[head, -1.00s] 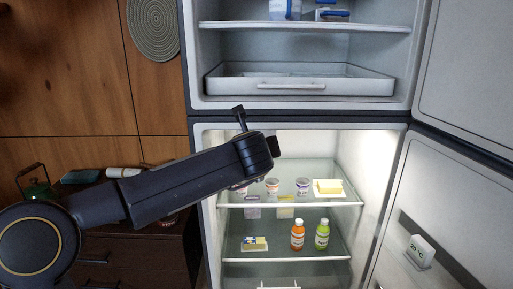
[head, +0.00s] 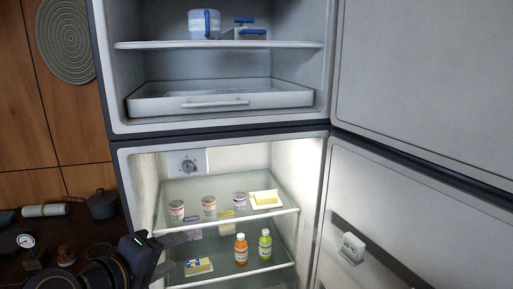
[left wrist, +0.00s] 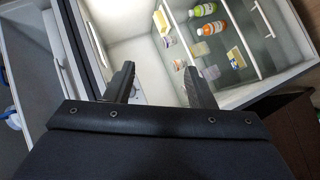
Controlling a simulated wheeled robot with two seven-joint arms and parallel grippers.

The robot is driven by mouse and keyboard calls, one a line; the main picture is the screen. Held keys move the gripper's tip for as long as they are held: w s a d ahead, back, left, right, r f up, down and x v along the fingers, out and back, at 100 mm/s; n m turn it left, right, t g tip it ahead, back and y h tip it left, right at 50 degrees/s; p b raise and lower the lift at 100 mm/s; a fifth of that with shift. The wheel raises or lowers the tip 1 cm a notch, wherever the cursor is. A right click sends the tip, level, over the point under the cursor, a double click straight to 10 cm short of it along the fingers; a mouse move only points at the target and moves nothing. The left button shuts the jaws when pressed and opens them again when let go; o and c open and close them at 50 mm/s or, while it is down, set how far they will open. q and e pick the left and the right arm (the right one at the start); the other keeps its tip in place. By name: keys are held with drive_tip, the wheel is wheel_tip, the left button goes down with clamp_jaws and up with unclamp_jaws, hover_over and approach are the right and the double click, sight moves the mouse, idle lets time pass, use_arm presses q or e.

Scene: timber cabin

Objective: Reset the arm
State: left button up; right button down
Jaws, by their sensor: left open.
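My left gripper shows at the lower left of the head view (head: 178,252), in front of the left side of the open lower fridge compartment. In the left wrist view its two fingers (left wrist: 164,84) are apart with nothing between them, and the lit fridge interior lies beyond. Most of my left arm is folded low at the bottom left edge of the head view. My right gripper is in neither view.
Lower glass shelves hold yogurt cups (head: 208,206), butter (head: 265,199), an orange bottle (head: 241,250) and a green bottle (head: 265,246). Both doors stand open at right. A cluttered dark counter is at left.

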use_arm(q)
drive_tip(key=s+a+f+m+g+y, duration=0.1)
drive_tip(key=s+a+f+m+g, duration=0.2)
drive_tip(key=s+f, duration=0.5)
drive_tip(key=s+a+f+m+g+y, duration=0.1)
drive_tip(key=s+f+m+g, duration=0.35)
drive_tip(key=s+f, duration=0.4)
wheel_tip(320, 180, up, 30)
drive_tip(key=p, duration=2.9)
drive_tip(key=shift+a+r+m+t+p, duration=0.15)
drive_tip(key=shift+a+m+t+p, duration=0.05)
drive_tip(key=shift+m+t+p, duration=0.2)
